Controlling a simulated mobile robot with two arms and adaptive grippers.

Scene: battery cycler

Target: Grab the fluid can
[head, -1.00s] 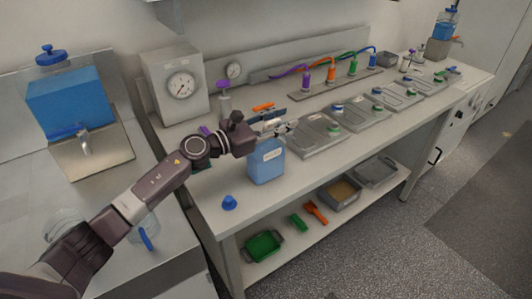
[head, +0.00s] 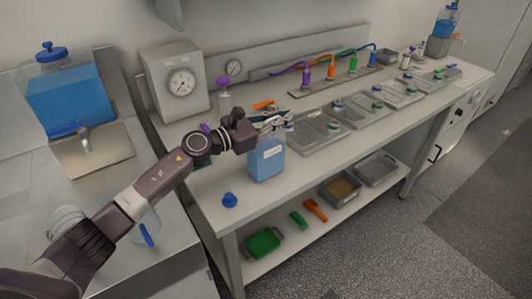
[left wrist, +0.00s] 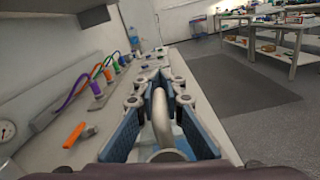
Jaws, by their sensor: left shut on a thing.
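The fluid can is a light-blue jug (head: 267,160) with a white label, upright at the front edge of the bench in the head view. My left gripper (head: 272,121) is at its top, shut on the can's handle. In the left wrist view the grey curved handle (left wrist: 161,112) sits between the two blue-padded fingers (left wrist: 160,135). The can's body is mostly hidden below the fingers there. A blue cap (head: 229,200) lies on the bench to the left of the can. My right gripper is not in view.
Flat grey trays (head: 314,131) stand to the right of the can. An orange tool (head: 263,105) lies behind it. The lower shelf holds a green tray (head: 263,243) and a grey bin (head: 341,190).

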